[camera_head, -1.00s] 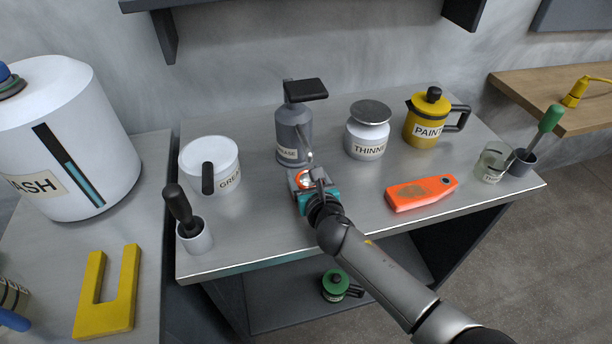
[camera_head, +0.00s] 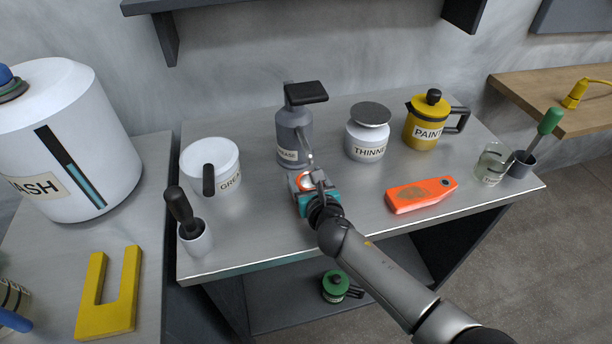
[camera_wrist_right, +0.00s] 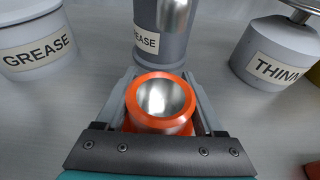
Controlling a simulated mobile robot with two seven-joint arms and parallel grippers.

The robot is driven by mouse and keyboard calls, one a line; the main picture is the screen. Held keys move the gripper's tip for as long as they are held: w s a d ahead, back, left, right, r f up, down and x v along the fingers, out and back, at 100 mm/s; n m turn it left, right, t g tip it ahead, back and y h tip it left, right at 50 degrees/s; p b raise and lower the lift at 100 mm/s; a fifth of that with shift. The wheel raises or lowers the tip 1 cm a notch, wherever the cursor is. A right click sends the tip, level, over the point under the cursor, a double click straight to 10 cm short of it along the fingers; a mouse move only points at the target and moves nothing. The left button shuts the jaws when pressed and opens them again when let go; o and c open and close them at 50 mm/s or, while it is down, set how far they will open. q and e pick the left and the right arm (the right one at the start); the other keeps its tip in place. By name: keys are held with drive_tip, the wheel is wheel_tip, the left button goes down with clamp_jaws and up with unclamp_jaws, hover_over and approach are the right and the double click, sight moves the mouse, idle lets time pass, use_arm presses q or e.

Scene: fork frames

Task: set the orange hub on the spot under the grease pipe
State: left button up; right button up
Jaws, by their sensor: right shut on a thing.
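The orange hub (camera_wrist_right: 160,103) is a ring-shaped piece with a silvery hollow in its middle. It sits between the fingers of my right gripper (camera_wrist_right: 160,108), which is shut on it. In the head view the hub (camera_head: 306,182) shows only in part, at the tip of my right gripper (camera_head: 307,186). Whether the hub touches the table cannot be told. The spot under the pipe is hidden. My left gripper is not in view.
A white grease pot (camera_head: 222,165) stands left, the thinner jar (camera_head: 367,140) and yellow paint pot (camera_head: 425,125) right. An orange block (camera_head: 421,194) lies right of my arm. A holder with a black-handled tool (camera_head: 195,236) is front left. The table's front middle is clear.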

drive_tip(key=shift+f+b, duration=0.35)
drive_tip(key=shift+f, duration=0.05)
idle(0.4)
drive_tip(key=o, duration=1.5)
drive_tip(key=shift+s, duration=0.1)
drive_tip(key=p+v, duration=0.4)
drive_tip(key=v, duration=1)
drive_tip(key=shift+p, duration=0.3)
drive_tip(key=shift+s+d+r, duration=0.15)
drive_tip(key=shift+s+r, duration=0.05)
drive_tip(key=shift+s, duration=0.3)
